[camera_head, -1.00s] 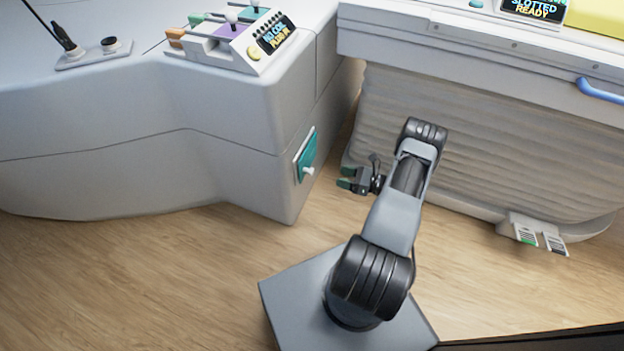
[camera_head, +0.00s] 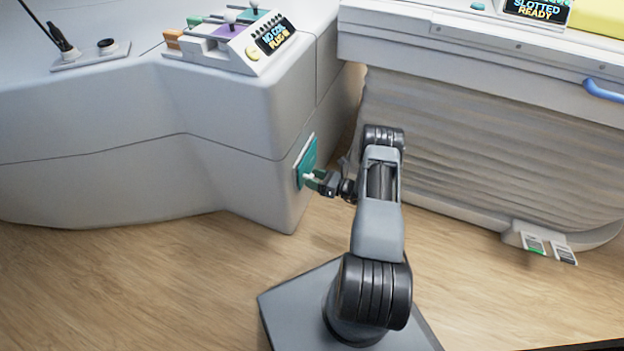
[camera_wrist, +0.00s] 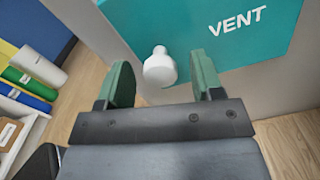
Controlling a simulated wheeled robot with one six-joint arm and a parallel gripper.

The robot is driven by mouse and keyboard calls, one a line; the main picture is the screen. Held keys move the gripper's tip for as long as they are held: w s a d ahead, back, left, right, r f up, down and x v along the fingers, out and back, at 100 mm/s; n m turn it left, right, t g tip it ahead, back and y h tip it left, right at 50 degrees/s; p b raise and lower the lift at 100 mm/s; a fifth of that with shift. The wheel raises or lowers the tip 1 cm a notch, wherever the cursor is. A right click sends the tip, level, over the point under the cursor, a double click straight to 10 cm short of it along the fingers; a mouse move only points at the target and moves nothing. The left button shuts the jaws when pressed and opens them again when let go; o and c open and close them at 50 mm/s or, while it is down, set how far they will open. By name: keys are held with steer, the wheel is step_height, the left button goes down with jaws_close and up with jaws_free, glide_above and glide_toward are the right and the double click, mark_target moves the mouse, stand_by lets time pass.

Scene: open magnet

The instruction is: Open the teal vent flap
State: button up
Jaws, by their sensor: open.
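The teal vent flap (camera_head: 307,160) is on the side face of the grey cabinet in the head view, and it looks shut. In the wrist view the flap (camera_wrist: 210,28) fills the top and bears the word VENT. Its white knob (camera_wrist: 159,68) sticks out near the flap's lower left corner. My gripper (camera_head: 312,181) is at the flap's lower part in the head view. In the wrist view my gripper (camera_wrist: 160,82) is open, with one green finger on each side of the knob. I see gaps between the fingers and the knob.
A console (camera_head: 235,42) with a small display stands on top of the cabinet (camera_head: 225,110). A pleated patient table (camera_head: 480,150) is to the right, with pedals (camera_head: 548,247) low down. A shelf with rolled items (camera_wrist: 30,85) shows at left in the wrist view. Wood floor is clear at front left.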

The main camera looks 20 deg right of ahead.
steer(key=shift+w+a, duration=0.4)
steer(key=shift+c, duration=0.2)
jaws_close()
